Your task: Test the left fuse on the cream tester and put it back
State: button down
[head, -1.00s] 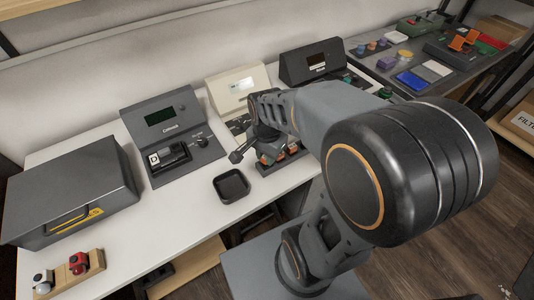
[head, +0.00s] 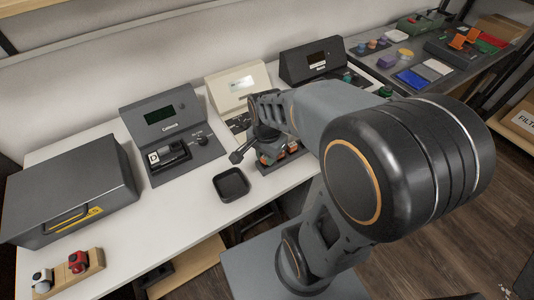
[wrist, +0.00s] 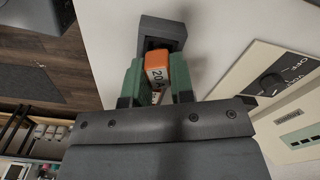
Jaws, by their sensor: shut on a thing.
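An orange fuse marked 20A (wrist: 155,65) is between the green fingers of my gripper (wrist: 154,84) in the wrist view, and they are shut on it. The fuse is at a dark grey block with an open slot (wrist: 163,24); I cannot tell whether it is seated or just above. In the head view my gripper (head: 266,140) is over the fuse block (head: 268,169) at the bench's front edge, with orange fuses (head: 292,148) in it. The cream tester (head: 238,86) stands behind; its panel with an OFF knob (wrist: 271,82) shows at the right in the wrist view.
A dark tester (head: 160,115) stands left of the cream one, and another (head: 312,62) stands to its right. A small black tray (head: 231,184) lies left of the fuse block. A grey case (head: 70,185) fills the bench's left end. White bench is clear around the tray.

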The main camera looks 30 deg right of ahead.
jog(key=shift+f+b, duration=0.35)
jog(key=shift+f, duration=0.15)
dwell(0.8)
jog(key=c, duration=0.6)
grip_release()
jog(key=shift+r+p, duration=0.3)
dwell(0.3)
jog(key=shift+r+p, duration=1.2)
jog(key=shift+r, duration=0.05)
jog(key=shift+r, duration=0.1)
notch_tip(320, 180, up, 6)
jog(key=p, duration=0.5)
jog(key=shift+p, duration=0.3)
